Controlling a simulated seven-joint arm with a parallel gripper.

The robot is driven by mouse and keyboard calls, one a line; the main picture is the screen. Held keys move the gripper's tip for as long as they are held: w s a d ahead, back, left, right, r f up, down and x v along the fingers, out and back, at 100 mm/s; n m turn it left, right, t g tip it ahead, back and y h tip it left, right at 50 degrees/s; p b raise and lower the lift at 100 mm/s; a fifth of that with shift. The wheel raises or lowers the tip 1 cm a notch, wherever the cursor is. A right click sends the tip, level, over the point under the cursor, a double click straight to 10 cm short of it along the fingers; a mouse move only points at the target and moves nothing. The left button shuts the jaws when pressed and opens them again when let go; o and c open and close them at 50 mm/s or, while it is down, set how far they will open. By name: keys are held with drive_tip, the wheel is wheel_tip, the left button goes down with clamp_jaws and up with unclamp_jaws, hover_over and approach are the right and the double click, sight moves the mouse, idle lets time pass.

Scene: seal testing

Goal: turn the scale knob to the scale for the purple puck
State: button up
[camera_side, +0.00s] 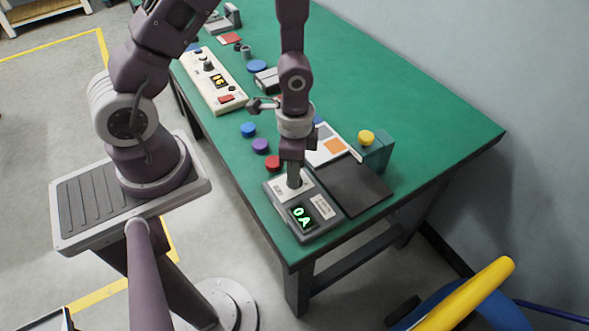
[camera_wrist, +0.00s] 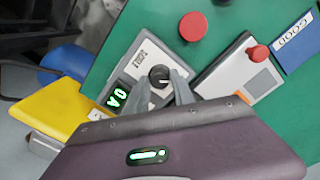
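The grey scale box (camera_side: 319,211) stands at the table's near corner. Its green display (camera_wrist: 119,95) reads like "0A". Its round black knob (camera_wrist: 159,75) has a light pointer mark and shows between my fingertips in the wrist view. My gripper (camera_wrist: 164,80) is open, pointing down, with one finger on each side of the knob; I cannot tell whether they touch it. In the side view my gripper (camera_side: 293,180) hides the knob. The purple puck (camera_side: 260,145) lies on the green table, between a blue puck (camera_side: 248,129) and a red puck (camera_side: 273,163).
A dark plate (camera_side: 353,187) lies right of the scale box. Behind it are a white panel with an orange square (camera_side: 335,146) and a green box with a yellow top (camera_side: 366,138). A long white console (camera_side: 213,80) stands at the left edge. The table's right side is clear.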

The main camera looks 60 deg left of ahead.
drive_tip(key=shift+o, duration=1.3)
wheel_tip(320, 180, up, 7)
drive_tip(key=shift+a+r, duration=0.1)
wheel_tip(320, 180, up, 14)
drive_tip(key=s+a+n+t+y, duration=0.2)
drive_tip(key=n+t, duration=0.1)
drive_tip(key=n, duration=0.1)
drive_tip(key=s+d+r+n+t+h, duration=0.1)
drive_tip(key=s+r+n+t, duration=0.1)
drive_tip(key=s+r, duration=0.6)
drive_tip(key=shift+s+d+n+t+h, duration=0.15)
drive_tip(key=shift+d+n+t+h, duration=0.2)
drive_tip(key=shift+n, duration=0.45)
